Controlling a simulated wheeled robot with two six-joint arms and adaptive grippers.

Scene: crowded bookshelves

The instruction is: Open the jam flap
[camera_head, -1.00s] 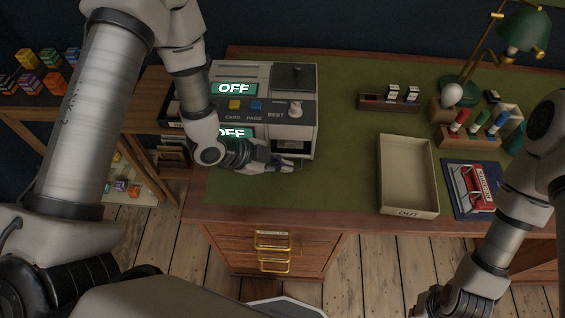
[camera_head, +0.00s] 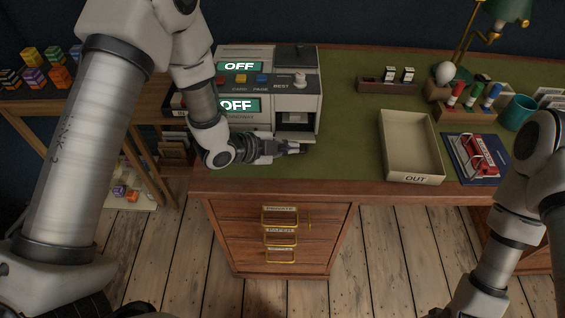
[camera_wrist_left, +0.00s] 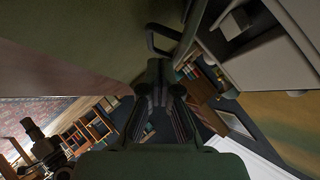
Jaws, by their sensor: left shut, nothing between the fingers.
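The grey machine (camera_head: 300,90) stands at the desk's back left, with two lit "OFF" displays, coloured buttons and a white knob. At its lower right front is a dark opening (camera_head: 292,124). The pale flap (camera_head: 297,138) juts out below this opening, looking tilted outward. A dark loop handle (camera_wrist_left: 163,40) on the flap shows in the left wrist view. My left gripper (camera_head: 298,150) is shut and empty, just in front of and below the flap; its fingers (camera_wrist_left: 160,70) are close to the handle. Whether they touch is unclear. My right gripper is out of view.
A beige OUT tray (camera_head: 411,178) sits right of the machine on the green desk top. Drawers with brass handles (camera_head: 280,238) are below. Green surface between machine and tray is clear.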

